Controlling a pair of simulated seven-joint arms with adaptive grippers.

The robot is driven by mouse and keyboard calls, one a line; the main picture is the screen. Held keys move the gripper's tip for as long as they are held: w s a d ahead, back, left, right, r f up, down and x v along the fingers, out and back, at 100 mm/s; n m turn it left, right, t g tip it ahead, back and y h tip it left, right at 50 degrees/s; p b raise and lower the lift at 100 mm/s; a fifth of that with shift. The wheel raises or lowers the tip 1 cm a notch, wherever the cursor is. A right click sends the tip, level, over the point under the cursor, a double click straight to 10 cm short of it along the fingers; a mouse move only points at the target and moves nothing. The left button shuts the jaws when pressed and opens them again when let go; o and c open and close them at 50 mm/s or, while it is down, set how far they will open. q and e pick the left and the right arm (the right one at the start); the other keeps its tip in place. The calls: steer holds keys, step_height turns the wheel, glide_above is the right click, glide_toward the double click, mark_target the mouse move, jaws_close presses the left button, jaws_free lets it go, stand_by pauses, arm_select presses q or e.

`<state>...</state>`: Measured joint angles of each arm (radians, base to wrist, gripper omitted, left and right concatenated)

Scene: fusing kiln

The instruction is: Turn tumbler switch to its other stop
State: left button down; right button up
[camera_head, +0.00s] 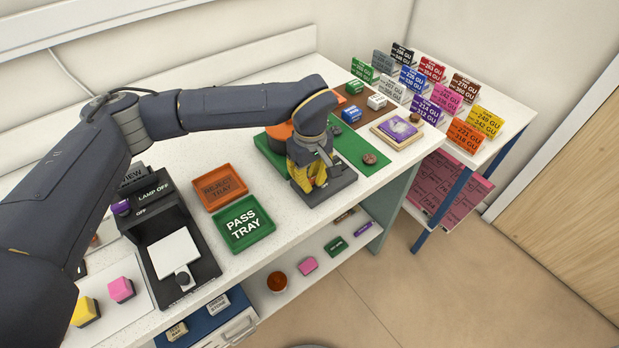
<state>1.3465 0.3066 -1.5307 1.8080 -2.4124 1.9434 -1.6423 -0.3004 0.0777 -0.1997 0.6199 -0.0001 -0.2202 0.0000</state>
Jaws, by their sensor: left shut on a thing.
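My left gripper (314,172) reaches across the bench from the left and points down over a dark grey block (336,185) at the green mat's front edge. It is shut on a yellow piece (304,176), mostly covered by the fingers. I cannot tell whether the piece touches the block. I cannot make out a tumbler switch for certain. My right gripper is not in view.
A green pass tray (243,223) and an orange tray (219,187) lie left of the gripper. An orange thing (280,131) is partly hidden behind it. Pink (121,288) and yellow (83,311) blocks sit front left. Coloured cards (443,98) stand at the back right.

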arm_select(q)
steer(key=shift+w+a+r, duration=0.15)
steer(key=shift+w+r, duration=0.05)
steer(key=shift+w, duration=0.2)
steer(key=shift+n, duration=1.2)
steer(key=n, duration=0.5)
steer(key=shift+a, duration=0.1)
steer(key=n, duration=0.5)
steer(key=shift+s+n, duration=0.2)
steer(key=shift+n, duration=0.2)
steer(key=shift+s+f+n, duration=0.1)
steer(key=shift+s+n, duration=0.05)
steer(key=shift+n, duration=2.15)
steer(key=shift+s, duration=0.1)
